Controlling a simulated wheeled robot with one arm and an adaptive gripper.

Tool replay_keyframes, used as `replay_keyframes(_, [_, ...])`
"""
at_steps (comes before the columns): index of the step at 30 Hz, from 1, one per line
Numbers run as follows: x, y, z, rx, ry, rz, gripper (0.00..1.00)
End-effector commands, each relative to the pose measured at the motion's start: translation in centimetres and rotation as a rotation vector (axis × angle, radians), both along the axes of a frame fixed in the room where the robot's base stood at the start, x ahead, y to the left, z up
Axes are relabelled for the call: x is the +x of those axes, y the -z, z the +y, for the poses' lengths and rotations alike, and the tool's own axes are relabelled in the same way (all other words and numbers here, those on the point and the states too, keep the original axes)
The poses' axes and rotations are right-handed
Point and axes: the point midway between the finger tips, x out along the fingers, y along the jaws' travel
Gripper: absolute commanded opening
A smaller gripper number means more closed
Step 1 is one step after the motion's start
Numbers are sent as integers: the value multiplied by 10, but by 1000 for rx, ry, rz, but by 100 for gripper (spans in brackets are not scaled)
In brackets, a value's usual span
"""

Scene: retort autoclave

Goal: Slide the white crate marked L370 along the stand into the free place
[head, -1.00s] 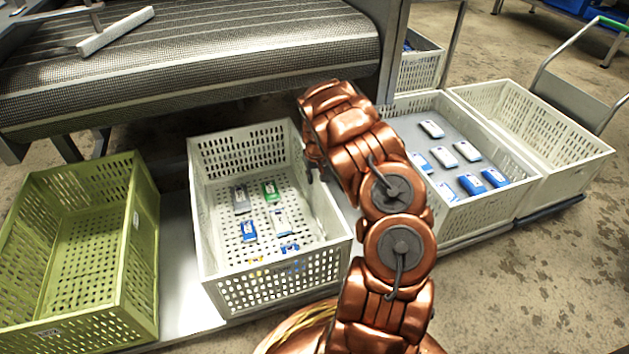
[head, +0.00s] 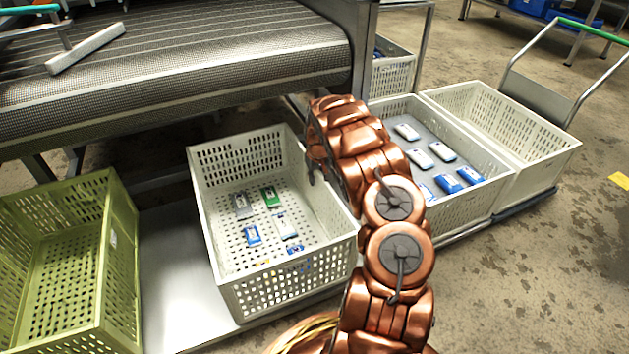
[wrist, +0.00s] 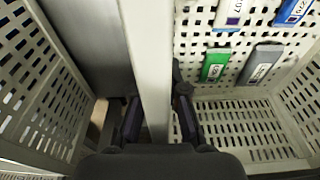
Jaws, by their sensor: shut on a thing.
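A white crate (head: 290,299) with several small packets in it stands on the grey stand (head: 178,280), right of a green crate. No L370 mark is readable on it. In the wrist view my gripper (wrist: 158,118) is shut on that wall, one finger on each side of the white rim (wrist: 146,50). A strip of bare stand (wrist: 90,40) shows between this wall and another white crate's perforated wall (wrist: 35,95). My arm hides part of this space in the head view.
The green crate (head: 122,270) is empty at the left, with bare stand between it and the white crate. Right of my arm stand a white crate with packets (head: 470,215) and an empty white crate (head: 545,170). A mesh conveyor (head: 200,60) overhangs behind.

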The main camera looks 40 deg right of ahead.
Motion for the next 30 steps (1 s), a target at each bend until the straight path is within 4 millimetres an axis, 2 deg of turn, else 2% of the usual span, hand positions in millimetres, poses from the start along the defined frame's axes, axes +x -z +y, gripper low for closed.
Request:
replay_keyframes(11, [0, 0, -1, 0, -1, 2, 0])
replay_keyframes(12, [0, 0, -1, 0, -1, 2, 15])
replay_keyframes(20, [1, 0, 0, 1, -3, 1, 41])
replay_keyframes(30, [1, -2, 0, 1, -3, 1, 41])
